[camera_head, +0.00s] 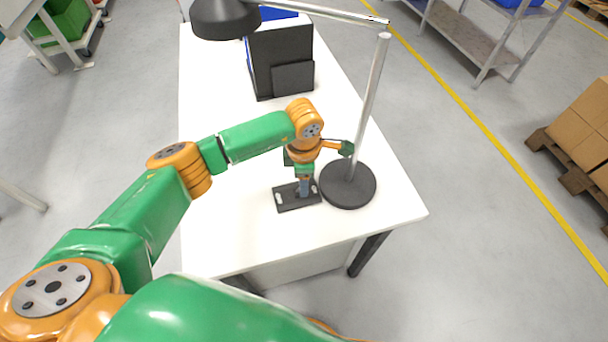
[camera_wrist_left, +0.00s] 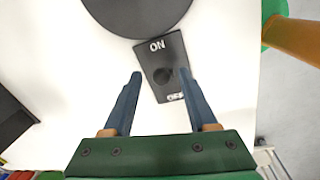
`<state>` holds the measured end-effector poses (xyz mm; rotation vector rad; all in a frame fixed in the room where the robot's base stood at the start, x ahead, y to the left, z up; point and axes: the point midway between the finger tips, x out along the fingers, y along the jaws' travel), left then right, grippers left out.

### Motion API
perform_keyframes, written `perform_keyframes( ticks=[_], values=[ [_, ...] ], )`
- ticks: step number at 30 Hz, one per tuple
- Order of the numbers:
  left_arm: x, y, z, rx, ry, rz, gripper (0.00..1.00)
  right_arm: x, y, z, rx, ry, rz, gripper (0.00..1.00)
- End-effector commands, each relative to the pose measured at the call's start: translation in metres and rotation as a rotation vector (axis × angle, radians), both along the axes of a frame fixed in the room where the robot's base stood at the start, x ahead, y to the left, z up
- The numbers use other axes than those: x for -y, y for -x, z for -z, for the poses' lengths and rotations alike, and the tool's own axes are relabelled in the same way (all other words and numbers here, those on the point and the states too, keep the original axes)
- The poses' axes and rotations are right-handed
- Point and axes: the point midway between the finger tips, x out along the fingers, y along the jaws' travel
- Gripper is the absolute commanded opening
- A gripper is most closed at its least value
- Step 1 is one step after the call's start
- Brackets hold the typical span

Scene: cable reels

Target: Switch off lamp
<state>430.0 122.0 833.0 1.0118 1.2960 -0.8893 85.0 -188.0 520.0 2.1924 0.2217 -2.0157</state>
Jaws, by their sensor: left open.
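The desk lamp has a round black base (camera_head: 348,184), a silver pole (camera_head: 369,105) and a black head (camera_head: 225,17) at the top left. Beside the base lies a black switch plate (camera_head: 284,200). In the left wrist view the plate (camera_wrist_left: 151,58) carries an ON label near the lamp base (camera_wrist_left: 138,12) and an OFF label at its other end. A dark, round knob (camera_wrist_left: 164,75) sits between the labels. My left gripper (camera_head: 304,190) is open above the plate, with its blue fingers (camera_wrist_left: 161,74) on either side of the knob. I cannot tell whether they touch it.
The white table (camera_head: 225,225) is mostly clear around the switch. A black file holder (camera_head: 280,55) stands at the back. A metal shelf (camera_head: 465,40) and a pallet with cardboard boxes (camera_head: 585,125) are on the floor to the right.

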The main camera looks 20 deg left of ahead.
Motion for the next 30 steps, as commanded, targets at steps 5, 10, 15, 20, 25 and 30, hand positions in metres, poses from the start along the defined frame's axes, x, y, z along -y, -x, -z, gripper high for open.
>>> perform_keyframes(
  ticks=[5, 10, 15, 20, 25, 30],
  values=[
    [0.000, 0.000, 0.000, 0.000, 0.000, 0.000, 0.39, 0.000, -0.002, 0.000, 0.004, -0.001, 0.000, 0.50],
    [0.000, 0.000, 0.000, -0.001, 0.000, 0.000, 0.00, 0.000, -0.002, 0.000, 0.004, -0.001, 0.000, 0.50],
    [0.000, 0.000, 0.000, 0.000, 0.002, 0.000, 0.00, 0.000, -0.002, 0.000, 0.005, -0.001, 0.000, 0.50],
    [-0.002, 0.002, 0.000, 0.014, 0.025, 0.001, 0.00, 0.000, -0.002, 0.002, 0.005, 0.000, 0.000, 0.50],
    [-0.007, 0.005, 0.001, 0.062, 0.093, -0.001, 0.00, 0.000, -0.002, 0.009, 0.005, 0.000, 0.000, 0.50],
    [-0.015, 0.010, 0.005, 0.139, 0.206, -0.001, 0.00, 0.001, -0.002, 0.027, 0.005, 0.001, 0.000, 0.50]
  ],
)
